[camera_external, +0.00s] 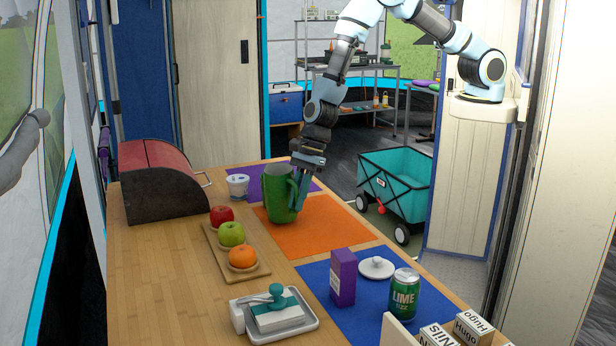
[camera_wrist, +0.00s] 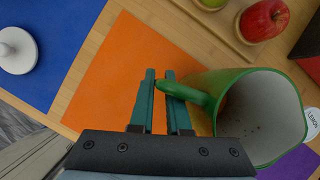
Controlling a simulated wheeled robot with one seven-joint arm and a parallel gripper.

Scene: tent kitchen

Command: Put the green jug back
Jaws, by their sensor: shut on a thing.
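The green jug (camera_external: 279,194) is upright over the far left part of the orange mat (camera_external: 318,228) in the external view. In the wrist view the jug (camera_wrist: 232,78) shows its pale, empty-looking inside at the right, with its handle toward my fingers. My gripper (camera_external: 301,207) comes down from above on the jug's right side. In the wrist view my gripper (camera_wrist: 164,80) has its two teal fingers on either side of the handle, shut on it. I cannot tell whether the jug's base touches the mat.
A wooden tray (camera_external: 218,248) with apples and an orange lies in front left. A purple box (camera_external: 342,277), white lid (camera_external: 376,267) and lime can (camera_external: 404,293) are on the blue mat (camera_external: 365,315).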

